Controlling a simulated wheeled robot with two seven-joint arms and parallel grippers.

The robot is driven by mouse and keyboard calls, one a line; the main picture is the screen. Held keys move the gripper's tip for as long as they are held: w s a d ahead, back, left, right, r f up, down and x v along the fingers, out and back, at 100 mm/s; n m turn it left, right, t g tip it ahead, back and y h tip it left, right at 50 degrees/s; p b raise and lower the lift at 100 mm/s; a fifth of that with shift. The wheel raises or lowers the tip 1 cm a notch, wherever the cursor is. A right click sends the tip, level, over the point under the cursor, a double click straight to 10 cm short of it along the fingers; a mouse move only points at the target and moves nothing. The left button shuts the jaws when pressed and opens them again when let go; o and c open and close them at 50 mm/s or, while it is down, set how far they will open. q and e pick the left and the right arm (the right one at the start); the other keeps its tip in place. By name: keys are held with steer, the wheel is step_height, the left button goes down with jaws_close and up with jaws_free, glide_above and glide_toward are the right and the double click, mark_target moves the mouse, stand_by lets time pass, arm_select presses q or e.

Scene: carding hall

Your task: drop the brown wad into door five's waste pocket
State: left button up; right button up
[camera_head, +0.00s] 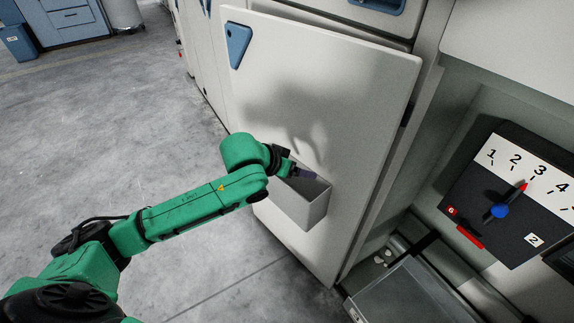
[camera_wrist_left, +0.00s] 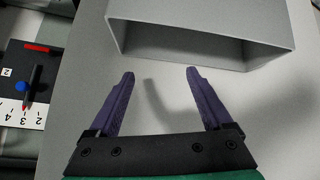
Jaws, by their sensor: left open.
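A grey open-topped waste pocket (camera_head: 301,204) is fixed low on the inner face of a white door (camera_head: 330,95), which stands open. In the left wrist view the pocket (camera_wrist_left: 202,17) shows its opening, and the part inside that I can see looks empty. My left gripper (camera_head: 305,173) is at the pocket's upper edge in the head view. In the wrist view its purple fingers (camera_wrist_left: 160,73) are spread apart with nothing between them, just short of the pocket. I see no brown wad in either view. No number is readable on the door.
Right of the door is an open bay with a dial panel (camera_head: 517,193) bearing a blue knob and red pointer. A grey tray (camera_head: 410,295) lies low in the bay. A blue bin (camera_head: 18,43) stands far left. The floor left of the door is clear.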

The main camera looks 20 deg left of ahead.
arm_select(q)
steer(key=p+v, duration=0.9)
steer(key=v, duration=0.4)
steer(key=shift+s+r, duration=0.2)
steer(key=shift+r, duration=0.1)
